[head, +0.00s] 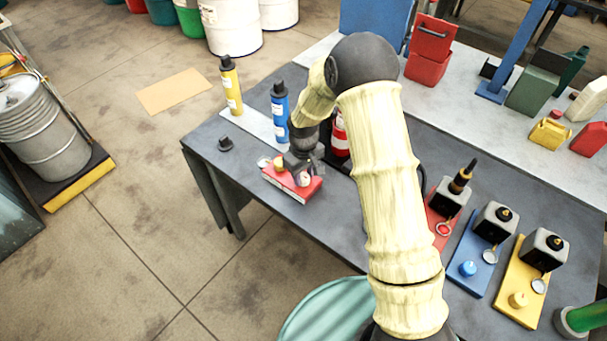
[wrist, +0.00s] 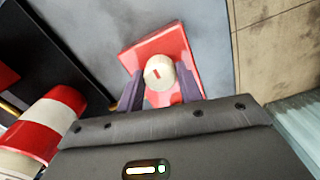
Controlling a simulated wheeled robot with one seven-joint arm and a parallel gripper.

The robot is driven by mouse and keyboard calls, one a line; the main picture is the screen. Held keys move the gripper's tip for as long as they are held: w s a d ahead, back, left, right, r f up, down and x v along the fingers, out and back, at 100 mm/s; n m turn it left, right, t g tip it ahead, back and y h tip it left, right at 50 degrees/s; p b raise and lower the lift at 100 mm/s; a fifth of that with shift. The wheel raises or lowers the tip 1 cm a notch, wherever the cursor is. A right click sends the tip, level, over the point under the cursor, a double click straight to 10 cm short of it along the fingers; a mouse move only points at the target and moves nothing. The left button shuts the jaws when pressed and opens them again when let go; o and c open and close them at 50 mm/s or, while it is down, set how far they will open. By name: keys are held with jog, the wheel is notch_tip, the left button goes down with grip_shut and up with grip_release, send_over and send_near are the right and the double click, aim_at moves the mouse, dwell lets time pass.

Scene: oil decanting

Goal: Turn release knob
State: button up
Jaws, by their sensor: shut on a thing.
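The release knob (wrist: 158,73) is a round cream cap with a red mark on its top. It sits on a red block (wrist: 130,58) in the wrist view. In the head view the red block (head: 285,184) lies near the left end of the grey table. My gripper (wrist: 161,88) points down at the block, with one dark finger on each side of the knob, shut on it. In the head view my gripper (head: 303,170) partly covers the block. The lower side of the knob is hidden from view.
Yellow (head: 231,88) and blue (head: 280,112) bottles stand behind the block. A red-and-white bottle (head: 340,136) stands close beside my wrist. A small black cap (head: 225,144) lies left.

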aim_at(304, 176)
jog(key=shift+w+r, duration=0.1)
jog(key=o, duration=1)
notch_tip(304, 176, up, 17)
jog(key=shift+r+b, duration=0.15)
jog(key=shift+b, duration=1.1)
jog(key=s+d+m+t, duration=0.1)
jog(key=s+d+m, duration=0.1)
jog(key=s+d, duration=0.3)
jog(key=s+d+f+m, duration=0.1)
jog(key=s+d+m, duration=0.2)
jog(key=s+d, duration=0.2)
jog(key=s+d+f+m+t, duration=0.1)
jog(key=s+d+m, duration=0.2)
jog(key=s, duration=0.6)
jog(key=shift+d+t, duration=0.3)
jog(key=shift+d, duration=0.8)
